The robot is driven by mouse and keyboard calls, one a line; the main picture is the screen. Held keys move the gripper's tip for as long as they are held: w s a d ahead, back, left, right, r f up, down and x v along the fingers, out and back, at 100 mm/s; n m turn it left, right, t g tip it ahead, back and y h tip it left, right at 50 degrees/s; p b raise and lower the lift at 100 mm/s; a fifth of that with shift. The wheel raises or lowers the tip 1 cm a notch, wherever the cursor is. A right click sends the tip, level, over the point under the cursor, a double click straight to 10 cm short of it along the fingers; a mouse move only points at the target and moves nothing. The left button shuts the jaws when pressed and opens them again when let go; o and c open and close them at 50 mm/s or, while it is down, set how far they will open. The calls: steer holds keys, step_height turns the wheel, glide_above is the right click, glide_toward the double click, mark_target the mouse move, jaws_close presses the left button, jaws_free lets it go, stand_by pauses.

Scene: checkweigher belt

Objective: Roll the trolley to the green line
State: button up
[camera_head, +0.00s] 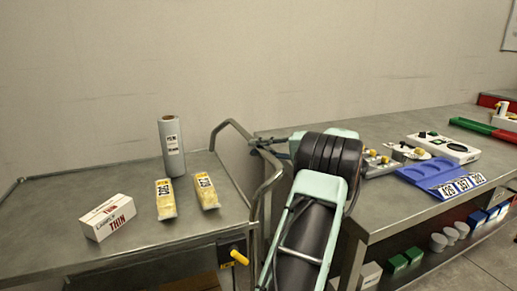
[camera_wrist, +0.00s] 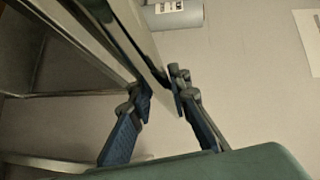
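The trolley (camera_head: 60,235) is a grey metal cart at the left of the head view, with a bent tubular handle (camera_head: 229,124) at its right end. My gripper (camera_head: 257,144) is at the handle, beside its upper bend. In the wrist view, the two dark fingers of my gripper (camera_wrist: 161,95) stand apart, on either side of a metal bar (camera_wrist: 150,45) that runs between them. I cannot tell whether both pads press on the bar. No green line on the floor shows in either view.
On the trolley stand a grey roll (camera_head: 172,150), a white box (camera_head: 107,218) and two yellow packs (camera_head: 165,200) (camera_head: 206,191). A long metal bench (camera_head: 390,212) stands close on the right, with blue trays (camera_head: 425,172) and devices. A wall is behind.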

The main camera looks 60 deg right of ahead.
steer(key=o, duration=0.4)
steer(key=shift+w, duration=0.1)
steer(key=shift+o, duration=0.2)
steer(key=s+d+r, duration=0.1)
steer(key=s, duration=1.1)
steer(key=shift+d+r, duration=0.3)
steer(key=shift+w, duration=0.15)
